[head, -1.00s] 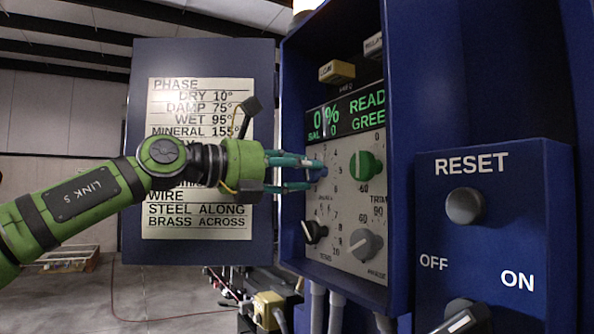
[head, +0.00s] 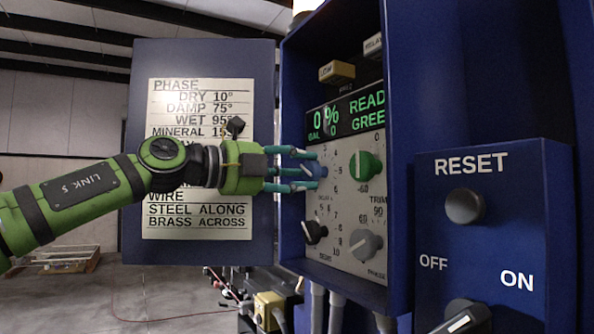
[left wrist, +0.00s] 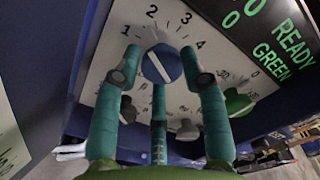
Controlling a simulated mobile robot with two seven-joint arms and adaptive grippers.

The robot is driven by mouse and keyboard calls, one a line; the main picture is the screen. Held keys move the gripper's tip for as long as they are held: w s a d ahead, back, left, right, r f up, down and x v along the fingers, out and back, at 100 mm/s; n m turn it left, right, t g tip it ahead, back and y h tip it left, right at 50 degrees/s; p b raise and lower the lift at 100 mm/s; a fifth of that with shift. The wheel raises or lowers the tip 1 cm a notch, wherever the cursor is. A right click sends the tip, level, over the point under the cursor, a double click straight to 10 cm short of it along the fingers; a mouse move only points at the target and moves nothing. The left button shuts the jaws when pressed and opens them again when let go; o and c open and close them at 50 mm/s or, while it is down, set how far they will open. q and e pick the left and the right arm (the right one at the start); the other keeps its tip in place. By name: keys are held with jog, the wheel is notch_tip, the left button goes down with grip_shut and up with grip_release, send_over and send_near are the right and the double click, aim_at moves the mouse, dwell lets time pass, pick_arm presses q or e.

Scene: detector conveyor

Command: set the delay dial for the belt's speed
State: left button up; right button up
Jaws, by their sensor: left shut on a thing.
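The blue delay dial (head: 311,169) sits on the pale panel inside the blue cabinet, and its face with a white line shows in the left wrist view (left wrist: 160,66). The line tilts up and left, toward about the 2 on the printed scale; the exact setting is hard to tell. My left gripper (head: 314,171) reaches in from the left, its teal fingers closed around the dial. In the left wrist view the fingers (left wrist: 160,74) stand on both sides of the dial, with a third below it. My right gripper is not in view.
A green display (head: 345,116) is above the dial. A green knob (head: 365,166), a black knob (head: 315,231) and a grey knob (head: 365,245) are close by. The open cabinet door (head: 262,100) carries a phase chart (head: 200,222). A reset box (head: 490,215) stands at right.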

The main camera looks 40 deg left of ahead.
pick_arm(q)
jog(key=shift+s+a+r+n, duration=0.15)
jog(key=shift+r+n, duration=0.3)
jog(key=shift+n, duration=0.25)
jog(key=o, duration=0.9)
jog(key=shift+o, duration=1.1)
jog(key=shift+w+f, duration=0.25)
jog(key=v, duration=1.2)
